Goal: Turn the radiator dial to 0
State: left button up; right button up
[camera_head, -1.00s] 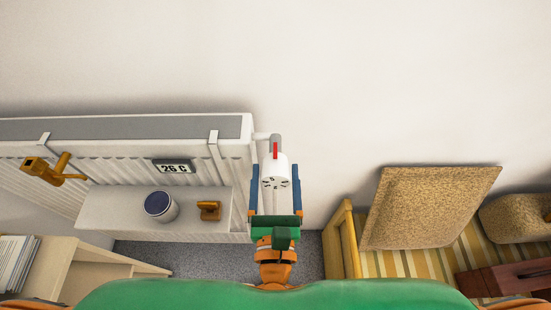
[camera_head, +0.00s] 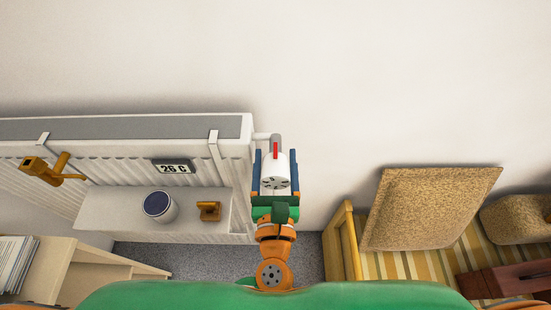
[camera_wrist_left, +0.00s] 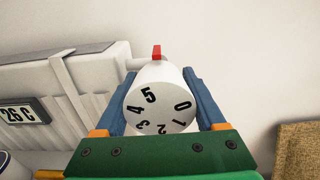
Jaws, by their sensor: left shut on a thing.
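The radiator dial (camera_head: 274,170) is a white cylinder at the right end of the radiator (camera_head: 120,130). A red marker (camera_head: 275,149) sits above it. In the left wrist view the dial's face (camera_wrist_left: 160,112) shows digits 0 to 5. The red marker (camera_wrist_left: 156,52) is at the top, closer to the 5 than to the 0, which is on the right. My left gripper (camera_head: 275,156) is shut on the dial, a blue finger on each side; both fingers also show in the left wrist view (camera_wrist_left: 160,75). My right gripper is not in view.
A "26 C" display (camera_head: 173,166) is on the radiator front. A shelf below (camera_head: 110,208) holds a dark-topped jar (camera_head: 158,206) and a small orange-brown object (camera_head: 209,211). A yellow-framed striped seat (camera_head: 345,250) with a cushion (camera_head: 430,207) stands at right.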

pick_arm(q)
jog(key=n, duration=0.3)
jog(key=shift+b, duration=0.35)
jog(key=shift+d+n+b, duration=0.1)
jog(key=shift+n+b, duration=0.3)
jog(key=shift+n, duration=1.6)
jog(key=o, duration=1)
jog(key=shift+o, duration=0.2)
